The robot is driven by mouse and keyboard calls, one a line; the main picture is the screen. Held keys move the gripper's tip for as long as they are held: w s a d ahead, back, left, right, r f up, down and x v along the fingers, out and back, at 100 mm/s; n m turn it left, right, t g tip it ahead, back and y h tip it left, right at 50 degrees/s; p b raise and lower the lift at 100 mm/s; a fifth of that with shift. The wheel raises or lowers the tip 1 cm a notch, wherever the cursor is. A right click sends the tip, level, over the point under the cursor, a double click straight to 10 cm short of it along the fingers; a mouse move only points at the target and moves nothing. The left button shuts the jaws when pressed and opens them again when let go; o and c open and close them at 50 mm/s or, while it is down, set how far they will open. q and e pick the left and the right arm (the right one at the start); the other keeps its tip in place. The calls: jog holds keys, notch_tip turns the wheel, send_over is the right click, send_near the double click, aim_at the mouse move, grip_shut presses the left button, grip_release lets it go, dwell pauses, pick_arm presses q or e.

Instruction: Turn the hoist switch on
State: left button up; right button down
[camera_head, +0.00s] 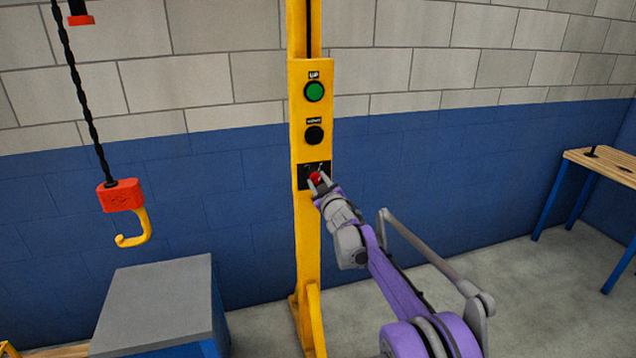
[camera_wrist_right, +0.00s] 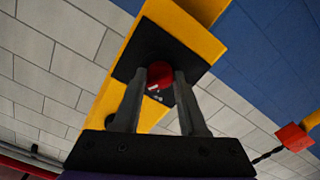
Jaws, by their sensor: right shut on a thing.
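The hoist switch is a red knob (camera_head: 316,178) on a black plate (camera_head: 304,183), low on the yellow control post (camera_head: 306,230). My right gripper (camera_head: 319,182) is at the knob, with its fingers on both sides of it. In the right wrist view the red knob (camera_wrist_right: 160,74) sits between the two grey fingertips (camera_wrist_right: 158,82), in front of the black plate (camera_wrist_right: 150,45). The gripper is shut on the knob. Its exact turn position is hard to make out. My left gripper is not in view.
A green UP button (camera_head: 314,91) and a black button (camera_head: 314,134) sit above the switch. A red hoist block with a yellow hook (camera_head: 122,197) hangs on a chain at left, above a grey-topped blue box (camera_head: 155,300). A wooden-topped table (camera_head: 610,165) stands at right.

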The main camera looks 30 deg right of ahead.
jog(key=shift+c, duration=2.3)
grip_release()
jog(key=v, duration=1.1)
jog(key=shift+b, duration=0.35)
